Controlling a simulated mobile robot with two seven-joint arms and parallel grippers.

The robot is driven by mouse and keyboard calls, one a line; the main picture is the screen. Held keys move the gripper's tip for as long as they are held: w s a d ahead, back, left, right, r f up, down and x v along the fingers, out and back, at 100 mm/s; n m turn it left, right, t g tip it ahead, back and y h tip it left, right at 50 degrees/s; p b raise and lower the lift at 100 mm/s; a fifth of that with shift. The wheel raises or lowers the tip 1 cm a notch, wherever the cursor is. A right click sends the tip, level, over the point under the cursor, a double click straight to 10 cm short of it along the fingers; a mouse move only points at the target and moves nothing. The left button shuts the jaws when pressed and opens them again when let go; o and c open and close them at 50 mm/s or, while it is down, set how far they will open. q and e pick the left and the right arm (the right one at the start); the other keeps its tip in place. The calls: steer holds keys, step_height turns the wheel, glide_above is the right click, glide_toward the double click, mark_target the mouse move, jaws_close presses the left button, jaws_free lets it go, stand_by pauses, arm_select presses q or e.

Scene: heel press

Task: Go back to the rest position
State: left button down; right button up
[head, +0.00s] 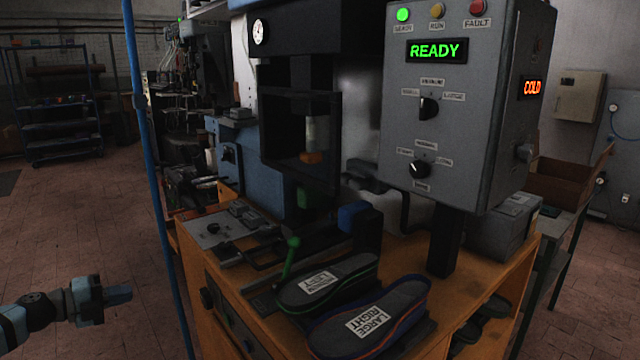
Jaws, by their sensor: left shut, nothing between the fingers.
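My left gripper (118,295) is at the lower left of the head view, with its arm coming in from the left edge. Its fingers are shut with nothing between them. It is apart from the press bench and points right, over open floor. My right gripper is out of the frame. The heel press (298,130) stands on the orange bench with its dark guard frame. The control box (450,125) shows a green "READY" display and an orange "COLD" display. A green-edged insole (345,268) and a blue-edged insole (408,298) labelled "LARGE RIGHT" lie at the bench front.
A blue upright post (150,160) stands between my left gripper and the bench. A lever with a green knob (293,243) rises near the insoles. A grey case (500,228) sits at the bench's right. Tiled floor on the left is clear.

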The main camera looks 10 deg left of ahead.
arm_select(q)
steer(key=d+f+n+t+h, duration=0.15)
steer(key=d+f, duration=0.35)
steer(key=d, duration=0.5)
steer(key=d+f+n+t+h, duration=0.1)
steer(key=d+f+n+h, duration=0.2)
steer(key=d, duration=0.7)
steer(key=s+d+f+n+g+y, duration=0.25)
steer(key=s+f+n+y, duration=0.45)
steer(key=s, duration=0.7)
steer(key=s+d+f+n+g+y, duration=0.2)
steer(key=s+d+f+n+y, duration=0.2)
steer(key=s+f+n, duration=0.65)
steer(key=s+d+r+n+t, duration=0.1)
steer(key=d+r, duration=0.3)
steer(key=d, duration=0.6)
step_height(320, 180, up, 17)
steer(key=s+a+p, duration=0.1)
steer(key=a+p, duration=0.1)
steer(key=p, duration=2.1)
steer(key=shift+s+f, duration=0.2)
steer(key=shift+s, duration=0.05)
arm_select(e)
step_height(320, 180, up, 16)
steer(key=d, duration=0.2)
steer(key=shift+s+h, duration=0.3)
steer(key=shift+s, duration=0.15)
